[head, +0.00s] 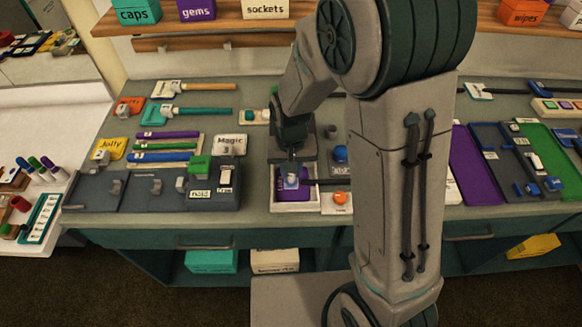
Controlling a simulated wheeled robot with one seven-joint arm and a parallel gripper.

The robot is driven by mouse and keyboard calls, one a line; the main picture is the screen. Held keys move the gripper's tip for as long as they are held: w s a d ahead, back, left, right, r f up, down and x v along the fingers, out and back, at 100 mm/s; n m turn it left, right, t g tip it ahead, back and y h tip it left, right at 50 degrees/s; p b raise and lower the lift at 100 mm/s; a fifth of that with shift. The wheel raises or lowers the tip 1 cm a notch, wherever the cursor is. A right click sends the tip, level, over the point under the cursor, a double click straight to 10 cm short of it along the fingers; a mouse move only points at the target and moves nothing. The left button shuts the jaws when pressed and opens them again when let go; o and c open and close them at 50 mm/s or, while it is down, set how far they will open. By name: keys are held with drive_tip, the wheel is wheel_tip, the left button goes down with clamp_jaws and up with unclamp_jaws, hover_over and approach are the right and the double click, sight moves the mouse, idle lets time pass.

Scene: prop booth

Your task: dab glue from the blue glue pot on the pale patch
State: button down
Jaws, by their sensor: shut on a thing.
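My gripper (291,164) points down over a white-rimmed tray (294,207) at the middle of the bench. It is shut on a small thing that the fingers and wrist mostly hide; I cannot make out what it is. A blue pot (340,155), likely the glue pot, stands to the right of my gripper, close to my arm. A pale card (331,206) with an orange round piece (340,197) lies right of the tray. I cannot tell which surface is the pale patch.
Dark trays (140,196) with small grey pieces lie left, below several coloured pens (167,146). Purple (471,170) and green (556,148) panels lie right. A shelf (225,29) with labelled boxes runs above the back. My arm hides part of the bench.

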drive_tip(key=shift+s, duration=0.35)
drive_tip(key=shift+w, duration=0.25)
drive_tip(key=shift+w, duration=0.35)
drive_tip(key=shift+s, duration=0.6)
drive_tip(key=shift+w, duration=0.25)
drive_tip(key=shift+w, duration=0.35)
drive_tip(key=shift+s+b, duration=0.2)
drive_tip(key=shift+b, duration=0.1)
drive_tip(key=shift+s, duration=0.35)
